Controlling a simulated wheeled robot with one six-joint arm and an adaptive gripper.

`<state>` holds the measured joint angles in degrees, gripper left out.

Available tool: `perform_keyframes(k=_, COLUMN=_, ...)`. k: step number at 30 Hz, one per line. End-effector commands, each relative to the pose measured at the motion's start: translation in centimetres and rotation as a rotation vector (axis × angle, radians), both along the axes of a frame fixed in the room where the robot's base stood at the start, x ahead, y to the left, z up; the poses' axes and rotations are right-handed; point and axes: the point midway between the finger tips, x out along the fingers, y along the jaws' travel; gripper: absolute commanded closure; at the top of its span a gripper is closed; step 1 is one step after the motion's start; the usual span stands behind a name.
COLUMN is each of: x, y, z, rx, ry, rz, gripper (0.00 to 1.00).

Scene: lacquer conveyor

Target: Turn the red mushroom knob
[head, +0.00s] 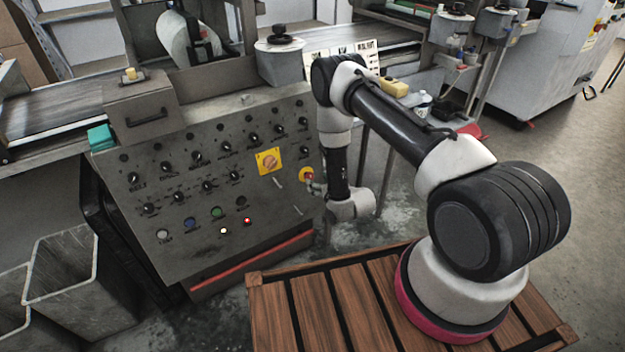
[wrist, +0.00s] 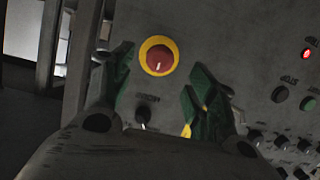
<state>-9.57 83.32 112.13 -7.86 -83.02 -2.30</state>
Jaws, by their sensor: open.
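The red mushroom knob (wrist: 159,58) sits on a round yellow plate on the grey control panel, with a pale mark on its face. In the head view the knob (head: 309,176) is near the panel's right edge, partly hidden by my gripper (head: 316,187). In the wrist view my gripper (wrist: 160,95) is open, its green-padded fingers spread left and right of the knob. The gap between the fingers is empty, and neither finger appears to touch the knob. How far the fingertips are from the panel is hard to tell.
The panel (head: 190,245) carries several black knobs, a yellow-backed rotary switch (head: 269,161) left of the red knob, and lit buttons lower down. A small black knob (wrist: 143,113) lies between my fingers in the wrist view. A wooden slatted platform (head: 330,310) stands in front.

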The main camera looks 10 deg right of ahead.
Motion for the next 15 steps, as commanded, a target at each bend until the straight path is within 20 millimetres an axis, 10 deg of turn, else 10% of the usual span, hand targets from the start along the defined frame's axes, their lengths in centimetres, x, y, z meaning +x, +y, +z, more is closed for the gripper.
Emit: perform_keyframes(k=15, x=5.6, y=1.8, z=-2.5, rx=-0.001, ry=0.003, rz=0.0, gripper=0.43)
